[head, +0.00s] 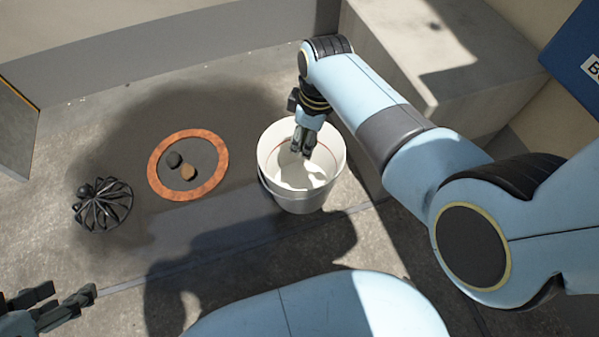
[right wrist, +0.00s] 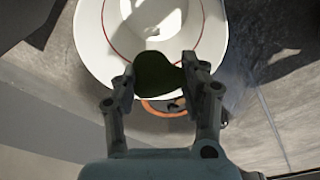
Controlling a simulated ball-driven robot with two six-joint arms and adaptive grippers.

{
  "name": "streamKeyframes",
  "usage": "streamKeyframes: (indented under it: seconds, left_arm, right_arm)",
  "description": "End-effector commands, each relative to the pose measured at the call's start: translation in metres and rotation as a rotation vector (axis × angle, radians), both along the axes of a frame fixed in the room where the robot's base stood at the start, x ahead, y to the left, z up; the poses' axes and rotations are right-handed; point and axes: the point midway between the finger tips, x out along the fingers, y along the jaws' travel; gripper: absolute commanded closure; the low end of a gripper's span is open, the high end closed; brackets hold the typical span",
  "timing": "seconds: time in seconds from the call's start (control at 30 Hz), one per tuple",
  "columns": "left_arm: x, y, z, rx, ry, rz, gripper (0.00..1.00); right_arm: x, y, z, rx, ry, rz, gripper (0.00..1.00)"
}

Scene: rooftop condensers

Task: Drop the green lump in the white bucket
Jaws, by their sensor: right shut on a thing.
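The white bucket (head: 302,200) stands on the roof floor in the middle of the head view, with its open top facing up. It also fills the top of the right wrist view (right wrist: 90,42). My right gripper (head: 303,152) points down over the bucket's opening. In the right wrist view my right gripper (right wrist: 158,82) is shut on the dark green lump (right wrist: 155,72), with the bucket's inside behind it. The lump is mostly hidden in the head view. My left gripper (head: 72,303) is at the lower left, its fingers apart and nothing between them, away from the bucket.
A black wire cage-like object (head: 103,204) lies further left. A concrete block (head: 430,60) stands behind right. Floor between ring and bucket is clear.

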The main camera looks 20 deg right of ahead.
Motion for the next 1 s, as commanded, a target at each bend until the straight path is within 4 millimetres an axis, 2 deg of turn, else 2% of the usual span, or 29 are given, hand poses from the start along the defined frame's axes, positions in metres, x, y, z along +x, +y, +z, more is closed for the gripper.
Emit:
streamKeyframes:
  seconds: [0.27,0.3,0.5,0.83,1.0]
  left_arm:
    - [0.001,0.000,0.000,0.000,-0.012,0.000,0.60]
    - [0.001,0.000,0.000,0.000,-0.011,0.000,0.60]
    - [0.001,0.000,-0.001,0.000,-0.011,0.000,0.60]
    - [0.001,0.000,0.000,0.000,-0.011,0.000,0.60]
    - [0.001,0.000,0.000,0.000,-0.011,0.000,0.60]
  right_arm:
    - [0.000,0.000,0.000,0.000,-0.001,0.000,0.81]
    - [0.000,0.000,0.000,0.000,-0.001,0.000,0.56]
    - [0.000,0.000,0.000,0.001,-0.001,0.000,0.30]
    - [0.000,0.000,0.003,0.000,-0.001,0.000,0.30]
    - [-0.001,-0.002,0.022,0.000,-0.003,-0.001,0.30]
